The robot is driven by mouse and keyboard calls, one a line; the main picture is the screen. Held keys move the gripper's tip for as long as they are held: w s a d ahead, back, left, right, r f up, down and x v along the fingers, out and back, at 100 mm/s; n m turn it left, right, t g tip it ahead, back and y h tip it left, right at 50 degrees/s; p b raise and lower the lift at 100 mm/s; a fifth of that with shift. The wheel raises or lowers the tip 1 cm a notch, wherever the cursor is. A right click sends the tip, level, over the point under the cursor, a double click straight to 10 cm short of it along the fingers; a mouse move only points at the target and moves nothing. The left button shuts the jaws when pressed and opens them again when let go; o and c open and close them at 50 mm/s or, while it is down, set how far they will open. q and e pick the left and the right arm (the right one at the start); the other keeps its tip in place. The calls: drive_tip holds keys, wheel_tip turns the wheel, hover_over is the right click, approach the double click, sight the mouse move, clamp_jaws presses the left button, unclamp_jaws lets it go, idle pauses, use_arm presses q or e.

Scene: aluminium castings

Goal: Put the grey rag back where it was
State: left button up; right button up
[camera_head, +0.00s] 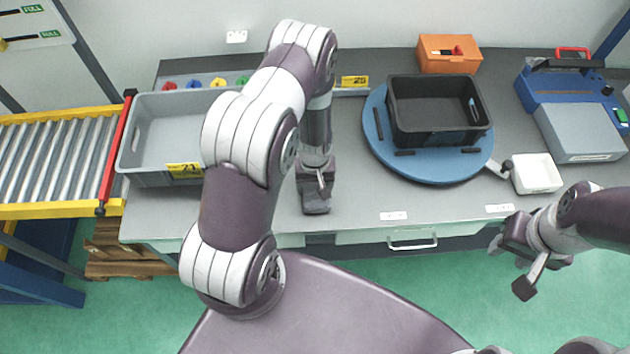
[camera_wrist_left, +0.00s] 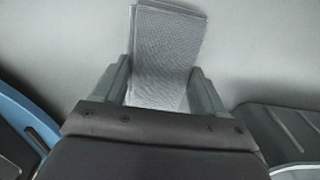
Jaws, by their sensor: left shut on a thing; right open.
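The grey rag (camera_wrist_left: 165,55), a folded piece of textured cloth, shows in the left wrist view between the two fingers of my left gripper (camera_wrist_left: 160,88). The gripper is shut on it, and the rag extends beyond the fingertips. In the head view my left gripper (camera_head: 316,198) points down over the grey table (camera_head: 345,215), left of the blue turntable, near the front edge. I cannot make out the rag there, nor tell whether it touches the table. My right gripper (camera_head: 512,266) is open and empty, in front of the table at the right.
A black crate (camera_head: 440,136) stands on the blue turntable (camera_head: 385,158). A grey bin (camera_head: 150,178) is at the left beside a roller conveyor (camera_head: 50,160). A white tray (camera_head: 538,188), an orange box (camera_head: 440,64) and a blue-grey machine (camera_head: 580,132) are at the right. My left arm hides part of the table.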

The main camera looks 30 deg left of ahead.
use_arm(q)
drive_tip(key=shift+w+f, duration=0.1)
drive_tip(key=shift+f, duration=0.35)
drive_tip(key=shift+a, duration=0.1)
drive_tip(key=shift+f, duration=0.2)
drive_tip(key=o, duration=1)
drive_tip(key=shift+r, duration=0.1)
